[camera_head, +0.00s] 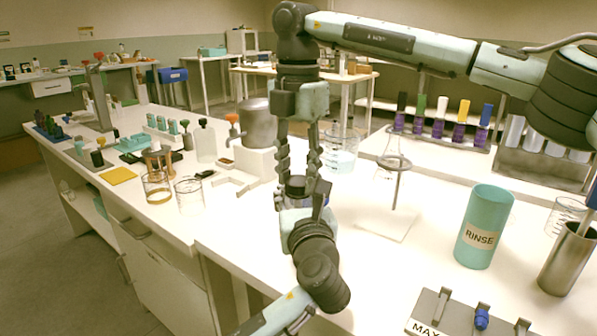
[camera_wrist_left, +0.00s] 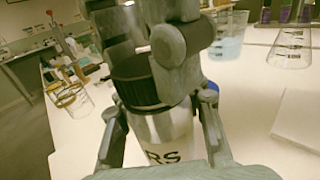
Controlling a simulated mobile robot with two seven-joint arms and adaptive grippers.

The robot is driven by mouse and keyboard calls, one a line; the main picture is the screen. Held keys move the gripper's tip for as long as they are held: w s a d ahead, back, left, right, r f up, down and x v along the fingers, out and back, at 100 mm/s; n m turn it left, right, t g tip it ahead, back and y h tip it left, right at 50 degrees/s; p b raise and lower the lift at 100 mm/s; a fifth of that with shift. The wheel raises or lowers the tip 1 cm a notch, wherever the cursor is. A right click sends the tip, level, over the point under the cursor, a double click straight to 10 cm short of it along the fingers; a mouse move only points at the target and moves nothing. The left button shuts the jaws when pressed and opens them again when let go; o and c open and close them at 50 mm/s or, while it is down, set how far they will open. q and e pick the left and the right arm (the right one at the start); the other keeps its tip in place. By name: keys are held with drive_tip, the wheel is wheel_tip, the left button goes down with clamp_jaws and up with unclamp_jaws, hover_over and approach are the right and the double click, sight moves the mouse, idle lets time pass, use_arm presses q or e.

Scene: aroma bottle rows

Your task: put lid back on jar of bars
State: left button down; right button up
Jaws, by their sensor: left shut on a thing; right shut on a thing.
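The jar of bars (camera_wrist_left: 160,132) is silver, with a label partly showing "RS", and stands upright in the left wrist view. My left gripper (camera_head: 301,207) is shut around the jar's body, one finger on each side. The black ribbed lid (camera_wrist_left: 140,84) is at the jar's mouth; I cannot tell whether it is fully seated. The lid also shows as a dark disc in the head view (camera_head: 296,184). My right gripper (camera_head: 298,176) reaches down from above and is shut on the lid, covering part of it. The jar is mostly hidden behind my left gripper in the head view.
A teal RINSE cup (camera_head: 484,228), a flask on a stand (camera_head: 392,165) and a metal cup (camera_head: 566,260) are to the right. Two glass beakers, one being the clear beaker (camera_head: 189,196), stand left. The white counter (camera_head: 245,232) is clear around the grippers.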

drive_tip(key=m, duration=0.7)
drive_tip(key=shift+w+m, duration=0.1)
drive_tip(key=shift+m, duration=0.3)
use_arm(q)
drive_tip(key=shift+f, duration=0.1)
use_arm(e)
drive_tip(key=m, duration=0.7)
drive_tip(key=shift+m, duration=0.3)
drive_tip(key=o, duration=0.7)
